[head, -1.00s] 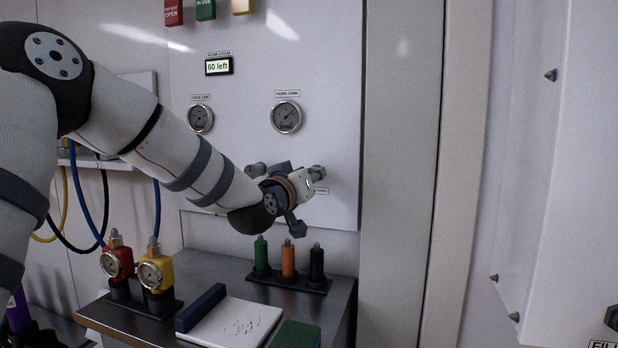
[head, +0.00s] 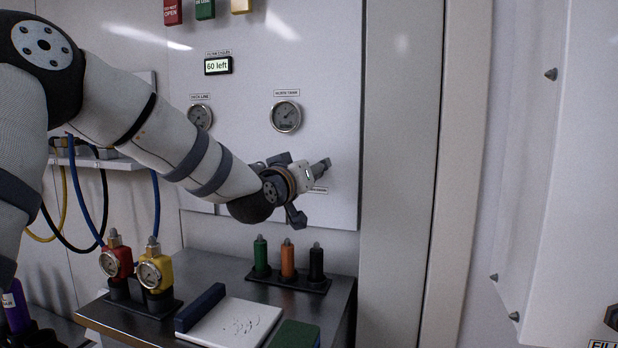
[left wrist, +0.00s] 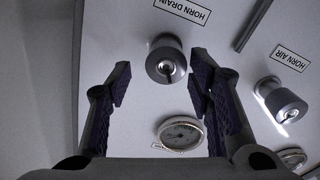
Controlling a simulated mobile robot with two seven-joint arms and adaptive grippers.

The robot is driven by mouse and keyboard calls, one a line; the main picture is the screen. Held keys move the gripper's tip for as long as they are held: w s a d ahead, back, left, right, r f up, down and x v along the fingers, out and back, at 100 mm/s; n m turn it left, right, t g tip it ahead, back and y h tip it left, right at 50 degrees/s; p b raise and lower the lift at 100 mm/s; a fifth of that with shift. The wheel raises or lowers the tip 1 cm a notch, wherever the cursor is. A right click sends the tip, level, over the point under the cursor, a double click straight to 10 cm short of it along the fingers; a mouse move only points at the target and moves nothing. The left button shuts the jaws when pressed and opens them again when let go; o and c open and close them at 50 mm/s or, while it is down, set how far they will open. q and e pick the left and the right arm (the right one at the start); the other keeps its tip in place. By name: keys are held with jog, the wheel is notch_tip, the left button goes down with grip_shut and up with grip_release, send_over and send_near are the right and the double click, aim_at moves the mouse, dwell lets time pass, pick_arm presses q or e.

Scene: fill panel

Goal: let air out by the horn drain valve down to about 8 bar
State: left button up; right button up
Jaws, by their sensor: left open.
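The horn drain valve (left wrist: 166,62) is a round metal knob under its HORN DRAIN label (left wrist: 183,10) in the left wrist view. My left gripper (left wrist: 160,78) is open, with one dark finger on each side of the knob and visible gaps. I cannot tell how far the fingertips are from the panel. In the head view my left gripper (head: 309,189) hides the knob, beside part of its label. The horn tank gauge (head: 286,116) is above it; its needle is too small to read. The gauge also shows in the left wrist view (left wrist: 181,132). My right gripper is out of view.
The horn air knob (left wrist: 281,99) is close by on the same panel. A display (head: 217,66) reads "60 left". Below are a green, an orange and a black post (head: 316,263) in a rack, and a red and a yellow gauge fitting (head: 156,270) on the bench.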

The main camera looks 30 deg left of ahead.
pick_arm(q)
notch_tip(320, 180, up, 8)
jog(key=shift+r, duration=0.25)
dwell(7.4)
